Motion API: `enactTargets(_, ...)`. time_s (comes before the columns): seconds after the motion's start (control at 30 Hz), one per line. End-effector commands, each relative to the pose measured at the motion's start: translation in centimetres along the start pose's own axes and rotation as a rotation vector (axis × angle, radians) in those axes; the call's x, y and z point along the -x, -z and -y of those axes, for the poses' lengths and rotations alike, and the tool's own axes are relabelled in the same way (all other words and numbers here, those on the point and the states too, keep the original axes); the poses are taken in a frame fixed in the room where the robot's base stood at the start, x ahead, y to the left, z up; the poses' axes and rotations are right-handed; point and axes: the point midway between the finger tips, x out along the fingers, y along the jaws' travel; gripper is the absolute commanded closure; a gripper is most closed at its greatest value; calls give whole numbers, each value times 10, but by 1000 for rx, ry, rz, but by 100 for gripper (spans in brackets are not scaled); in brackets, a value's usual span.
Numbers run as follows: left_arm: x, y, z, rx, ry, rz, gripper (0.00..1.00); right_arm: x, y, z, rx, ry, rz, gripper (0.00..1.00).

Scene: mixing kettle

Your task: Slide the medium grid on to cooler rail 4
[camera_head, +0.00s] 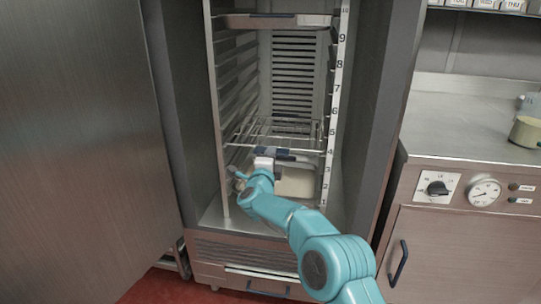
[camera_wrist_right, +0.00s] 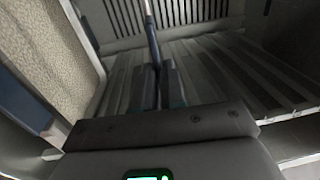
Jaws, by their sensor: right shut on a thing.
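The wire grid (camera_head: 285,134) lies roughly level inside the open cooler, its front right corner close to rail label 4 (camera_head: 330,153). Whether its edges rest on the rails is too small to tell. My right gripper (camera_head: 266,153) is at the grid's front edge, left of its middle. In the right wrist view my right gripper (camera_wrist_right: 158,85) is shut on a thin bar (camera_wrist_right: 151,35), which I take as part of the grid. My left gripper is not in view.
A pale container (camera_head: 296,182) stands low in the cooler, below the grid and partly behind my right gripper. A shelf (camera_head: 270,21) sits near label 10. The open door (camera_head: 75,150) is at left. A steel counter (camera_head: 465,120) with a pot (camera_head: 526,132) is at right.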

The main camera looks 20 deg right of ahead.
Motion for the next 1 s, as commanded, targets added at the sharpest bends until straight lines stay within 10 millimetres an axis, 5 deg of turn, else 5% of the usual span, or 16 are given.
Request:
enactTargets(0.67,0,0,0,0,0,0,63,-4,-1,-2,1,3,-2,100)
enactTargets(0.7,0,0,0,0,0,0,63,-4,-1,-2,1,2,-2,79)
enactTargets(0.77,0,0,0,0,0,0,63,-4,-1,-2,1,2,-2,62)
enactTargets(0.97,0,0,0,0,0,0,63,-4,-1,-3,0,0,-1,62)
enactTargets(1.0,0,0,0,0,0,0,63,-3,-2,-7,2,-8,1,52)
